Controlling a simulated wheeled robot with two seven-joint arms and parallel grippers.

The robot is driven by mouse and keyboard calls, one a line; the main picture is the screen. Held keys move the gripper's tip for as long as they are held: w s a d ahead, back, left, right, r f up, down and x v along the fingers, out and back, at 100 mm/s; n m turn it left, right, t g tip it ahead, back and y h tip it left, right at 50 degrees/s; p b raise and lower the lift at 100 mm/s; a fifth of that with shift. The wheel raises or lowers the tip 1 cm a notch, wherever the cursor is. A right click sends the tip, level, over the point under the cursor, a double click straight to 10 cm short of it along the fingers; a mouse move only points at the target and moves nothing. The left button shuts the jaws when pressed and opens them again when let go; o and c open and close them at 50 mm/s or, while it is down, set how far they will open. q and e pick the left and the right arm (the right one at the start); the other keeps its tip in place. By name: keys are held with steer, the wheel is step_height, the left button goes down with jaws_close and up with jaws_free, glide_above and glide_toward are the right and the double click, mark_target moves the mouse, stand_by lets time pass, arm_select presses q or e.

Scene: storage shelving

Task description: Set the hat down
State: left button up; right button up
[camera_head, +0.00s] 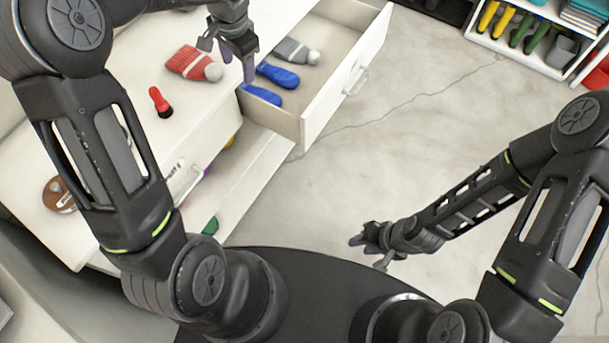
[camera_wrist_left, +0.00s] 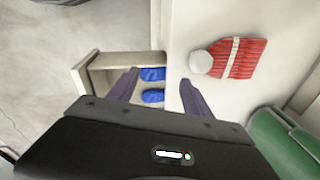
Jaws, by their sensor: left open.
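A red knitted hat with a pale stripe and pompom (camera_head: 188,63) lies flat on the white cabinet top (camera_head: 215,105). It also shows in the left wrist view (camera_wrist_left: 240,58), to the right of the fingers. A grey hat with a white pompom (camera_head: 293,50) lies in the open drawer (camera_head: 335,100), behind a pair of blue shoes (camera_head: 277,75). My left gripper (camera_head: 243,68) is open and empty above the cabinet top beside the drawer, apart from the red hat. My right gripper (camera_head: 372,250) hangs over the floor, away from the cabinet; its finger opening is unclear.
A red brush with a dark end (camera_head: 160,102) and a brown round item (camera_head: 58,195) lie on the cabinet top. A lower drawer (camera_head: 250,165) is also pulled out. A white shelf with boots (camera_head: 545,50) stands at the far right. Floor between is clear.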

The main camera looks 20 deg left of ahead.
arm_select(q)
steer(key=s+d+f+n+h, duration=0.15)
steer(key=s+d+f, duration=0.25)
steer(key=d+f, duration=0.4)
steer(key=s+d+f+h, duration=0.35)
steer(key=d+f, duration=0.35)
steer(key=f, duration=0.3)
steer(key=s+d+f+n, duration=0.3)
steer(key=s+d+f, duration=0.1)
steer(key=s, duration=0.5)
steer(key=s+d+f+n, duration=0.3)
steer(key=s+f, duration=0.3)
steer(key=s, duration=0.3)
steer(key=shift+d+g+h, duration=0.3)
steer(key=shift+d+g, duration=0.1)
steer(key=shift+d, duration=0.35)
steer(key=shift+c, duration=0.5)
